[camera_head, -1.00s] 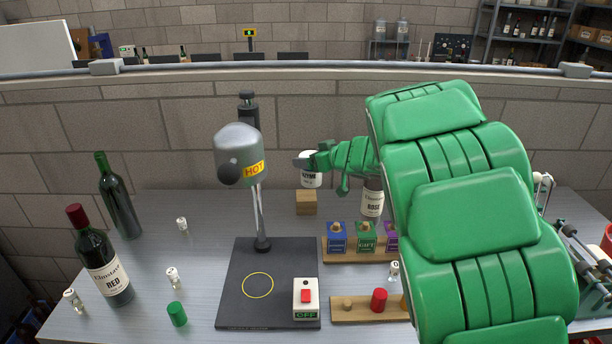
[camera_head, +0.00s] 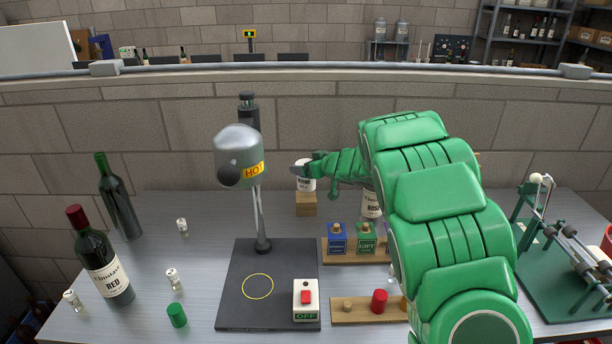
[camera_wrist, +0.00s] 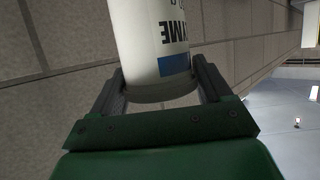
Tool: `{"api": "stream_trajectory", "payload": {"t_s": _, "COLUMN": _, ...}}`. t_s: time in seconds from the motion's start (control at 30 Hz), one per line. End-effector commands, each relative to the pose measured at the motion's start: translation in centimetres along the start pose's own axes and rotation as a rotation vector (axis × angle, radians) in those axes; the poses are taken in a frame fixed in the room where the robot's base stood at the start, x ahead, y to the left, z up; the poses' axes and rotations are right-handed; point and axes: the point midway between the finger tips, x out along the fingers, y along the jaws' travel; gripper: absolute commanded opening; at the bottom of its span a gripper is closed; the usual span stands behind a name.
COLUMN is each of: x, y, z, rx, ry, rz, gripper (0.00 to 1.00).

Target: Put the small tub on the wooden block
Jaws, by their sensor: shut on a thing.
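The small tub is white with dark lettering and a blue patch; it shows in the head view (camera_head: 306,183) and close up in the wrist view (camera_wrist: 150,40). My gripper (camera_head: 304,168) is shut on the tub, with a finger on either side of it in the wrist view (camera_wrist: 160,85). The wooden block (camera_head: 306,204) is a small brown cube at the back of the bench. The tub is upright right above the block, its lower edge at the block's top. I cannot tell whether they touch.
A heat stand (camera_head: 240,160) marked HOT stands left of the block on a dark base plate (camera_head: 240,300). A rosé bottle (camera_head: 371,204) stands close to the right, partly hidden by my arm. A rack with colored boxes (camera_head: 352,257) is in front. Bare bench lies behind left.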

Motion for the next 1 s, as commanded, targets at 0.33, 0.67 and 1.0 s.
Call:
{"api": "stream_trajectory", "payload": {"t_s": 0.33, "x": 1.3, "y": 0.3, "z": 1.5, "rx": 0.003, "ry": 0.0, "rz": -0.001, "gripper": 0.36}}
{"api": "stream_trajectory", "payload": {"t_s": 0.67, "x": 2.0, "y": 0.4, "z": 3.3, "rx": 0.0, "ry": 0.002, "rz": 0.0, "gripper": 0.36}}
{"api": "stream_trajectory", "payload": {"t_s": 1.0, "x": 2.1, "y": 0.3, "z": 3.5, "rx": -0.001, "ry": 0.001, "rz": 0.0, "gripper": 0.93}}
